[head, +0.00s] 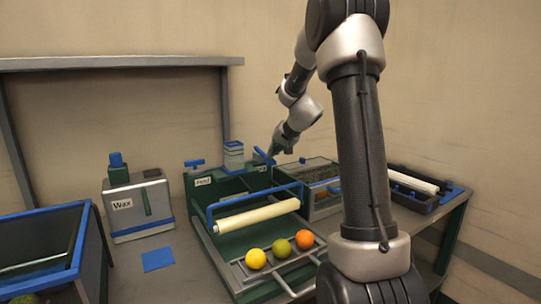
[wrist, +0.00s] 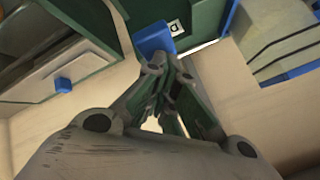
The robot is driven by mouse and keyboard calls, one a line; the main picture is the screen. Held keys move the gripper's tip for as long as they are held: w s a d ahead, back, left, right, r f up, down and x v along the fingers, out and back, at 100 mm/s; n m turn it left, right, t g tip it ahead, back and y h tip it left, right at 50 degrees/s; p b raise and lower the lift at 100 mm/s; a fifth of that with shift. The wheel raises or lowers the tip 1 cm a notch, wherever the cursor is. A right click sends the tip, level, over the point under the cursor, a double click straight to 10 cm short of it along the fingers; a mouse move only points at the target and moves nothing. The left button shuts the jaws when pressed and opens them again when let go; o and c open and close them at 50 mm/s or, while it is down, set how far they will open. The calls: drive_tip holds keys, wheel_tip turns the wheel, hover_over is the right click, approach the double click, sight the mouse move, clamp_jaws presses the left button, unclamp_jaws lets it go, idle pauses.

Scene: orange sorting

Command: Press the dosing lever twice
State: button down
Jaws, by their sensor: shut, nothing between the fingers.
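The dosing lever, a blue paddle (head: 262,156), stands on the green machine beside a clear container with a blue lid (head: 234,156). In the wrist view the blue paddle (wrist: 152,38) is just beyond my fingertips, by a partly visible label (wrist: 174,28). My gripper (head: 272,156) is shut and empty, right at the paddle; it also shows in the wrist view (wrist: 167,68). I cannot tell whether the fingers touch the paddle. The lever's base is partly hidden.
A second blue handle (head: 194,163) sits by the Feed label. A roller (head: 258,214) and a rack with yellow (head: 255,258), green (head: 281,248) and orange (head: 305,239) fruit are in front. A Wax dispenser (head: 140,205) and blue-rimmed bin (head: 78,235) stand left, a dark tray (head: 415,200) right.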

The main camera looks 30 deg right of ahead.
drive_tip(key=shift+r, duration=1.8)
drive_tip(key=shift+r, duration=2.5)
